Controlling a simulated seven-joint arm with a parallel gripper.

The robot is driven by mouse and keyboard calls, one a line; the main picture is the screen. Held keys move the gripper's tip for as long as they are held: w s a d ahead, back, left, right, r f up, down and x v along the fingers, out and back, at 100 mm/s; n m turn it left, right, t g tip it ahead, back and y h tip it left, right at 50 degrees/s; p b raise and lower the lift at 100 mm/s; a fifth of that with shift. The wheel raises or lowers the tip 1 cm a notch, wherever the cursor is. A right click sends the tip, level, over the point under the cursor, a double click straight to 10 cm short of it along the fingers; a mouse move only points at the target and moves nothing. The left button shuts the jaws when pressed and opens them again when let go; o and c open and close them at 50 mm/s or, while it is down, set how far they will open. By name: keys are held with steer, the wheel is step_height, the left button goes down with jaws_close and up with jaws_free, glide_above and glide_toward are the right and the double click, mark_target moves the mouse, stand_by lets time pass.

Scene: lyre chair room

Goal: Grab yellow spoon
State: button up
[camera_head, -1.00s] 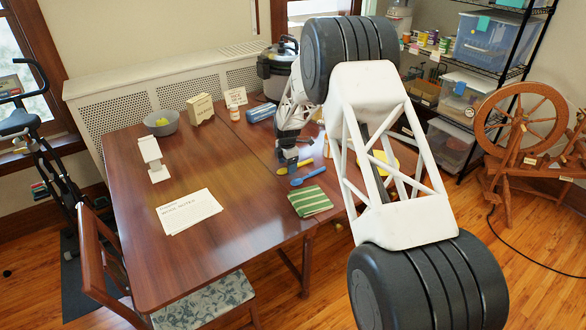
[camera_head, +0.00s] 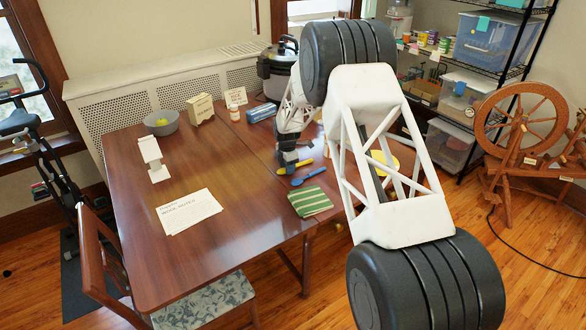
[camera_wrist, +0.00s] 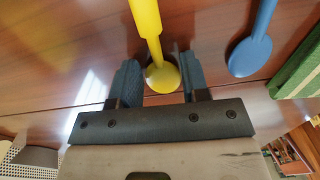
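The yellow spoon lies on the brown wooden table (camera_head: 225,160); its handle (camera_head: 304,163) shows just right of my gripper in the head view. In the wrist view, the spoon's round bowl (camera_wrist: 162,78) is between the two dark fingers of my gripper (camera_wrist: 158,85), and its handle runs up out of the picture. The fingers are spread, with the bowl close to both; no firm grip shows. In the head view my gripper (camera_head: 289,167) is low over the spoon, and hides part of it. A blue spoon (camera_head: 308,177) lies beside it, also in the wrist view (camera_wrist: 250,52).
A green striped cloth (camera_head: 311,201) lies near the spoons at the table's front edge. The table's middle is clear left of my gripper.

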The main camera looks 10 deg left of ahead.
steer(key=shift+c, duration=1.1)
steer(key=shift+r, duration=0.1)
steer(key=shift+r, duration=0.75)
step_height(320, 180, up, 2)
steer(key=shift+r, duration=0.1)
steer(key=s+d, duration=0.1)
steer(key=s, duration=0.3)
steer(key=s+d, duration=0.2)
steer(key=s, duration=0.2)
steer(key=s+d+r, duration=0.1)
steer(key=s+d, duration=0.1)
steer(key=s, duration=0.2)
steer(key=shift+s+d, duration=0.5)
steer(key=shift+s, duration=0.3)
steer(key=shift+s+d, duration=0.2)
steer(key=shift+s, duration=0.35)
